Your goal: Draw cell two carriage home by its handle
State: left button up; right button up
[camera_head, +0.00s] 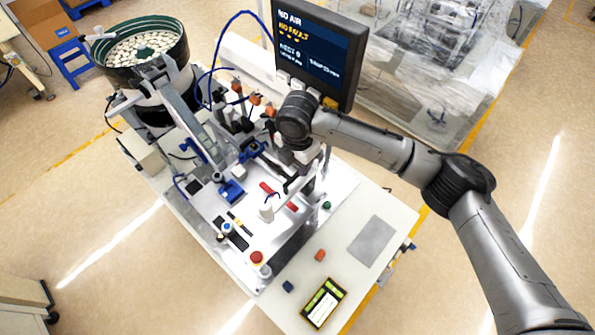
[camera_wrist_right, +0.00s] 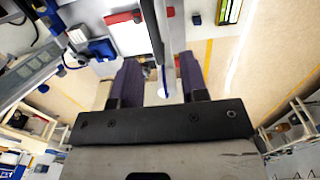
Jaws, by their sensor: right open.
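My right gripper (camera_head: 301,172) hangs over the right part of the machine plate. In the right wrist view its two purple-grey fingers (camera_wrist_right: 157,84) stand apart, with a pale upright part (camera_wrist_right: 170,45) showing between and beyond them. I cannot tell whether either finger touches it. In the head view, red parts lie beside the gripper, one (camera_head: 266,187) to its left and one (camera_head: 292,208) below it; a red part (camera_wrist_right: 122,17) also shows in the wrist view. The arm and gripper hide part of the station, and I cannot tell clearly which part is the cell two carriage or its handle. My left gripper is out of view.
A bowl feeder (camera_head: 142,48) stands at the back left. A monitor (camera_head: 318,52) rises behind my wrist. Blue blocks (camera_head: 232,191) and a red button (camera_head: 257,257) are on the machine. The table's front right holds a grey pad (camera_head: 372,242) and a yellow-framed device (camera_head: 323,304).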

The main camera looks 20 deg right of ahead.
notch_tip(320, 180, up, 8)
jog(key=b, duration=0.1)
jog(key=shift+r, duration=0.15)
dwell(0.5)
